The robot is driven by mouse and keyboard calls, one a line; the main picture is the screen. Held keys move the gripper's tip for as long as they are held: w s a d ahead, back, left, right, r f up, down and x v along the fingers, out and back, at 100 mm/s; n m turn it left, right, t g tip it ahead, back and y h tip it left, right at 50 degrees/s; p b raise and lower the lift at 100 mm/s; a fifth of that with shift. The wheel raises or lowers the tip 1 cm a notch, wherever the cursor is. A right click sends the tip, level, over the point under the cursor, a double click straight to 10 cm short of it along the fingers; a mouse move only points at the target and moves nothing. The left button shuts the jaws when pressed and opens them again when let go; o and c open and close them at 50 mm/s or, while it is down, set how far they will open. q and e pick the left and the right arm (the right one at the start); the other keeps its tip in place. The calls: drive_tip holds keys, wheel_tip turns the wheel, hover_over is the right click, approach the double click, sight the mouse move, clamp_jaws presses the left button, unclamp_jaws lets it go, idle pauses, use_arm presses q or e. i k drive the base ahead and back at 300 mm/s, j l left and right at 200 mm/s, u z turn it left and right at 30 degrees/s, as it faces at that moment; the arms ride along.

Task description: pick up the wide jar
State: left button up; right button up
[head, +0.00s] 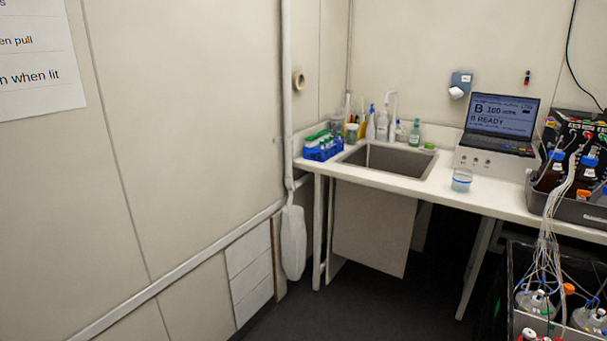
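A short, wide clear jar (462,180) with a blue band and pale contents stands upright on the white counter (400,183), near its front edge. It is to the right of the sink and just in front of the laptop unit. It looks like the wide jar, though it is small in the view. A smaller jar with pale contents (351,134) stands behind the sink's left end, partly crowded by other containers. Neither of my grippers shows in the head view.
The sink (388,160) is left of the jar. A blue rack with green-topped items (323,146) sits at the counter's left end. A laptop (501,121), dark bottles (551,170) in a grey tray and hanging tubes crowd the right. A black crate with flasks (537,300) stands below.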

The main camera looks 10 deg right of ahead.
sight(462, 180)
drive_tip(key=i+z, duration=0.2)
drive_tip(key=i, duration=0.45)
drive_tip(key=i+j+z, duration=0.2)
drive_tip(key=i, duration=0.5)
drive_tip(key=i+z, duration=0.2)
drive_tip(key=z, duration=0.25)
drive_tip(key=i+j+z, duration=0.15)
drive_tip(key=z, duration=0.3)
drive_tip(key=i+j+z, duration=0.15)
drive_tip(key=z, duration=0.3)
drive_tip(key=i+z, duration=0.2)
drive_tip(key=z, duration=0.2)
drive_tip(key=i+j+z, duration=0.15)
drive_tip(key=z, duration=0.25)
drive_tip(key=i+j+z, duration=0.15)
drive_tip(key=z, duration=0.25)
drive_tip(key=j, duration=0.1)
